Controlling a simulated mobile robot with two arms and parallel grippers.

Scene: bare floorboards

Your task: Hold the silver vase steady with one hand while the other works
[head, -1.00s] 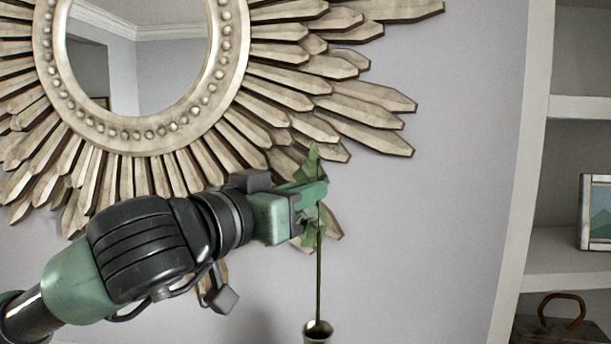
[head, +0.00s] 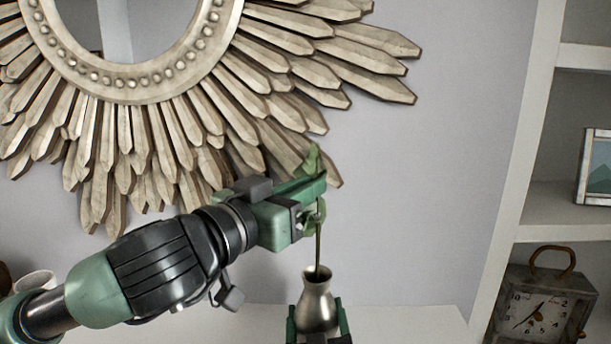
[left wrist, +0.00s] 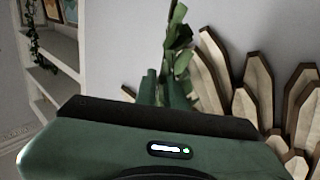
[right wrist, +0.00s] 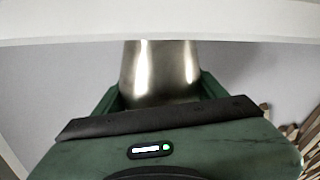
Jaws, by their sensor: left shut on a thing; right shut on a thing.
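The silver vase (head: 317,301) stands upright at the bottom centre of the head view. My right gripper (head: 318,326) is shut on its body, with green fingers on both sides; the vase also fills the gap between the fingers in the right wrist view (right wrist: 160,72). My left gripper (head: 312,190) is shut on a green leafy stem (head: 318,240) above the vase. The stem hangs upright and its lower end goes into the vase mouth. How deep it sits is hidden. Leaves (left wrist: 178,45) rise beyond the left fingers in the left wrist view.
A sunburst mirror (head: 230,110) hangs on the wall close behind my left gripper. A pale surface (head: 400,322) lies behind the vase. A white cup (head: 36,281) is at far left. Shelves at right hold a clock (head: 538,312) and a framed picture (head: 596,168).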

